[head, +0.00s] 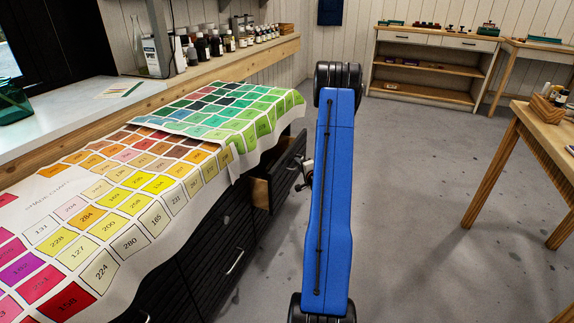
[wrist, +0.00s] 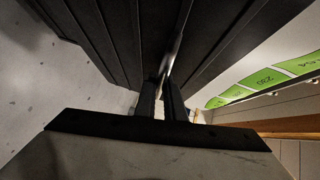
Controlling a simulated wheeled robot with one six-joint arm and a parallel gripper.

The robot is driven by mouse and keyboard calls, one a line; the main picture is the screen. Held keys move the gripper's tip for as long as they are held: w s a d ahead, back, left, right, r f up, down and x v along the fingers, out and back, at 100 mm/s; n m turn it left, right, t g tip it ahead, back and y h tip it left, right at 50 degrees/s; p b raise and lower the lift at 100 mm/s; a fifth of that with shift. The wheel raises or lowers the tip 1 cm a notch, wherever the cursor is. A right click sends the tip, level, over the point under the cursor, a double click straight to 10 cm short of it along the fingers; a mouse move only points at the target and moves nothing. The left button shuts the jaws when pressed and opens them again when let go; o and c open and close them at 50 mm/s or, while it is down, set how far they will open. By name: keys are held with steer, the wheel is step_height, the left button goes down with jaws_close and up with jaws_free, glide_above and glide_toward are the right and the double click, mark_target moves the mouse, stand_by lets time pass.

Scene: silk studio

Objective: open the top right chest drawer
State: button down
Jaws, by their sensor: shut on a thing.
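The black slatted chest (head: 215,245) stands at the left under a colour chart sheet. Its top right drawer (head: 288,172) is pulled partway out in the head view, and its pale wooden inside shows. My gripper (head: 305,173) is at the drawer front, partly hidden by my blue arm. In the wrist view the fingers of my gripper (wrist: 162,100) are closed together against the dark drawer front (wrist: 110,40). A thin bright metal handle (wrist: 175,48) runs between them. The gripper is shut on this handle.
The colour chart sheet (head: 130,195) hangs over the chest's front edge, close above the open drawer. A wooden table (head: 540,125) stands at the right, and a shelf unit (head: 425,75) at the back. The grey floor (head: 420,220) between is clear.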

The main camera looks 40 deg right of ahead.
steer(key=s+d, duration=0.3)
steer(key=s, duration=0.5)
steer(key=s+d, duration=0.4)
steer(key=s, duration=0.5)
steer(key=shift+s, duration=0.25)
steer(key=c, duration=2.1)
jaws_free()
steer(key=shift+d, duration=0.1)
steer(key=v, duration=1.7)
steer(key=shift+s, duration=0.15)
steer(key=shift+s, duration=0.1)
